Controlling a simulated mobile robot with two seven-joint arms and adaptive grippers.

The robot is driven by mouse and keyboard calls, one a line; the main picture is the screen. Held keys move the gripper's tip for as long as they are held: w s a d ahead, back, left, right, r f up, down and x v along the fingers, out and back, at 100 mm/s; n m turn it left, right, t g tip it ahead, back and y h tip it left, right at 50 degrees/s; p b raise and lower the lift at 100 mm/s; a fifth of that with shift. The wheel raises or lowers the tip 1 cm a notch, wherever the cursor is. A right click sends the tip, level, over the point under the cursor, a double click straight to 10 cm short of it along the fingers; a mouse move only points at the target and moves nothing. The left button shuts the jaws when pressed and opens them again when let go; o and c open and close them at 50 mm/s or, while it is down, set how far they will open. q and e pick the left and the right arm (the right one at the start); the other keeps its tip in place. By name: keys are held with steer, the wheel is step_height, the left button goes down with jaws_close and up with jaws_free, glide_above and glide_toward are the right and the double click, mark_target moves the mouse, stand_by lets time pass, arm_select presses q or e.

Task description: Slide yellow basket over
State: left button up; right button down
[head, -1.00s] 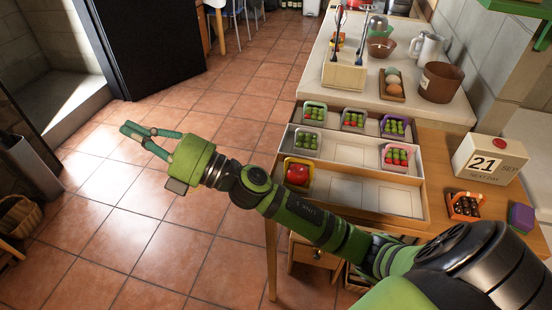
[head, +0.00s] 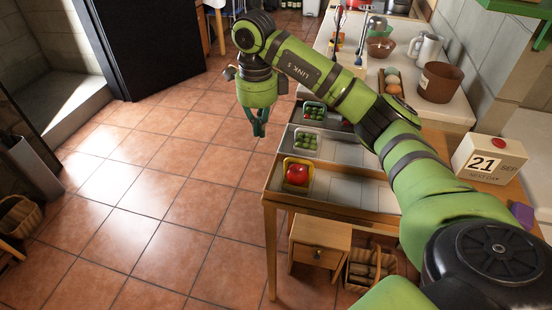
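The yellow basket (head: 296,187) holds one red fruit, an apple or tomato. It stands at the left end of the nearest row of the wooden tray (head: 340,204) on the table. My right gripper (head: 259,134) points down, off the tray's left edge and above and left of the yellow basket, apart from it. Its teal fingers look close together and hold nothing visible, but I cannot tell how far open they are. My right arm crosses in front of the tray's right side and hides it. My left gripper is not in view.
Baskets of green fruit stand at the left of the middle row (head: 304,141) and back row (head: 314,112). The nearest row is bare right of the yellow basket, as far as I see. A calendar block (head: 489,160) stands at right.

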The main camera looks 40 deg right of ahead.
mark_target(298, 172)
steer(key=s+f+p, duration=0.1)
steer(key=f, duration=0.2)
steer(key=d+f+p, duration=0.1)
steer(key=f+p, duration=0.1)
steer(key=f, duration=0.1)
steer(key=s+d+f+p, duration=0.1)
steer(key=f, duration=0.2)
steer(key=shift+s+f, duration=0.25)
steer(key=shift+s, duration=0.05)
steer(key=shift+s+d+p, duration=0.3)
steer(key=shift+f, duration=0.1)
steer(key=shift+w+a, duration=0.1)
steer(key=shift+w, duration=0.05)
steer(key=s+d+b, duration=0.1)
steer(key=s+d, duration=0.1)
steer(key=s, duration=0.1)
steer(key=s+d+b, duration=0.2)
steer(key=s+d, duration=0.1)
steer(key=s+d+b, duration=0.1)
steer(key=s+d, duration=0.2)
steer(key=shift+s+f, duration=0.2)
steer(key=shift+s+d+r+b, duration=0.2)
steer(key=shift+s+d+b, duration=0.05)
steer(key=shift+s+b, duration=0.05)
